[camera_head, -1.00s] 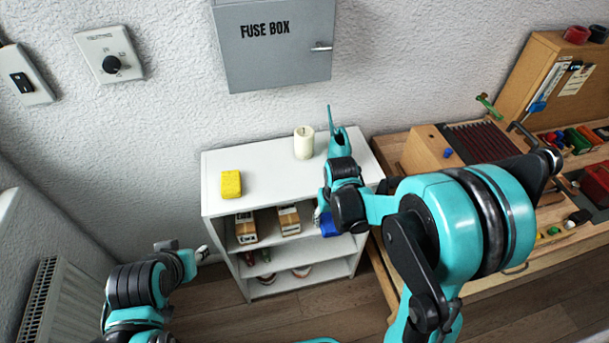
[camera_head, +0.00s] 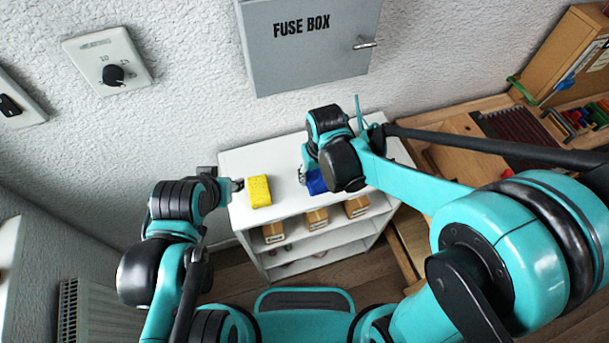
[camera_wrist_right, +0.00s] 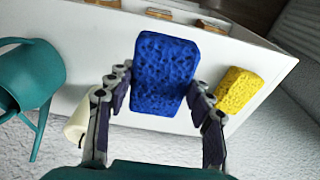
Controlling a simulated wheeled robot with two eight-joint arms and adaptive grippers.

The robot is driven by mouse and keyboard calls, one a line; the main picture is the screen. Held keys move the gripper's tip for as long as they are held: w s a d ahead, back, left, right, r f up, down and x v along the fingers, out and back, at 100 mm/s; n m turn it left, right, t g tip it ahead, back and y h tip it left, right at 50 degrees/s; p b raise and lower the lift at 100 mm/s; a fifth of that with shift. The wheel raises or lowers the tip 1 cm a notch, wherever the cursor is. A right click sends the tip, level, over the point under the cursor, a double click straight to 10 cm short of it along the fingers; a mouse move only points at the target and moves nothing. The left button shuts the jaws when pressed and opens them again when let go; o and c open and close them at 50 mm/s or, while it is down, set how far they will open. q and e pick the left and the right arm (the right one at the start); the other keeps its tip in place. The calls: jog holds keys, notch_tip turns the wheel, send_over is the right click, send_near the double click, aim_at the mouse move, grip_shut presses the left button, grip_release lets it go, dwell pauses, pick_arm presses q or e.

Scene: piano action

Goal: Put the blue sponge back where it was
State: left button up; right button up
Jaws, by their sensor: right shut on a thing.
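The blue sponge (camera_head: 317,184) is at the white shelf's top (camera_head: 283,202), right of the yellow sponge (camera_head: 259,191). My right gripper (camera_head: 306,177) is shut on it, and the arm partly hides it. In the right wrist view the blue sponge (camera_wrist_right: 164,72) sits between the two fingers of the gripper (camera_wrist_right: 160,88), with the yellow sponge (camera_wrist_right: 238,91) apart on the right. I cannot tell whether the blue sponge touches the shelf top. My left gripper (camera_head: 237,185) is just left of the yellow sponge; its opening is too small to judge.
A teal watering can (camera_wrist_right: 28,75) and a cream candle (camera_wrist_right: 80,122) stand on the shelf top. Several small boxes (camera_head: 316,218) sit in the upper compartment. A fuse box (camera_head: 305,50) hangs on the wall above. A workbench (camera_head: 465,150) stands to the right.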

jog(key=w+a+f, duration=0.1)
jog(key=w, duration=0.1)
jog(key=w+a+f+b, duration=0.1)
jog(key=w+a+f, duration=0.1)
jog(key=shift+a, duration=0.1)
jog(key=shift+f+b, duration=0.6)
jog(key=shift+f, duration=1.45)
jog(key=shift+f, duration=0.1)
jog(key=o, duration=1.1)
